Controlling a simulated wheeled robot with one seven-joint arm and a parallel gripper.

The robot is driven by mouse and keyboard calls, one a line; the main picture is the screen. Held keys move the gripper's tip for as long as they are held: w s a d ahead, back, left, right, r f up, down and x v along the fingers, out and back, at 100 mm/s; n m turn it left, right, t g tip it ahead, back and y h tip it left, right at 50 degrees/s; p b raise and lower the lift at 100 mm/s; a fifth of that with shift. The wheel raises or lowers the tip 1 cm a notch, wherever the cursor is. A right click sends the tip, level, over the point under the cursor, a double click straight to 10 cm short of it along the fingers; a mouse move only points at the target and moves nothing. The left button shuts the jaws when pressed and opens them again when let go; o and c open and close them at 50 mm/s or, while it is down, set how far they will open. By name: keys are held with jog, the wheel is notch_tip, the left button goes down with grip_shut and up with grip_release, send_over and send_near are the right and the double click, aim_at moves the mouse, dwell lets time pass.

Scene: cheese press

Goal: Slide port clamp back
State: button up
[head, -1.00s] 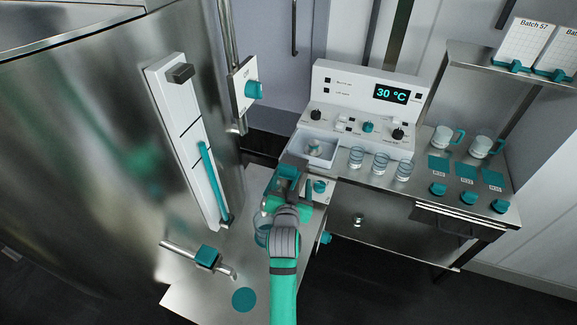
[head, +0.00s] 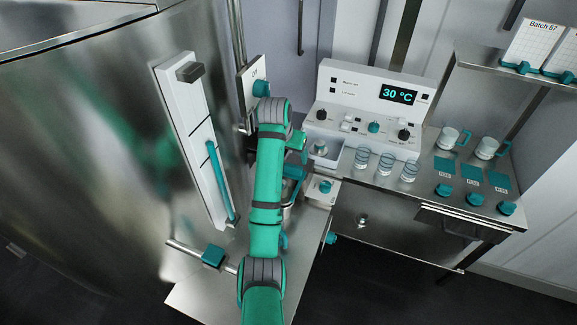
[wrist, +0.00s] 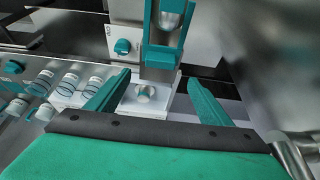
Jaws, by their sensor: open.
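In the wrist view, a teal U-shaped bracket around a shiny metal cylinder, which looks like the port clamp (wrist: 151,55), stands ahead of my fingers with a grey block below it. In the head view, what seems to be the same teal piece (head: 294,173) shows partly behind my arm, beside the tank. My gripper (wrist: 160,84) is open, with one teal finger on each side and nothing between them. In the head view, my gripper (head: 302,150) is above the area by the white tray, partly hidden by my wrist. I cannot tell whether it touches the clamp.
A white tray (head: 329,160) with a round knob lies close by. Several glass jars (head: 384,164) stand to its right, below the control panel (head: 366,100). The steel tank (head: 100,160) and its white gauge panel (head: 178,112) are close on the left.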

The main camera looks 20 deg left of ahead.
aim_at(293, 167)
jog(key=x, duration=1)
jog(key=shift+a+f, duration=0.1)
jog(key=shift+f, duration=0.25)
jog(key=shift+c, duration=0.5)
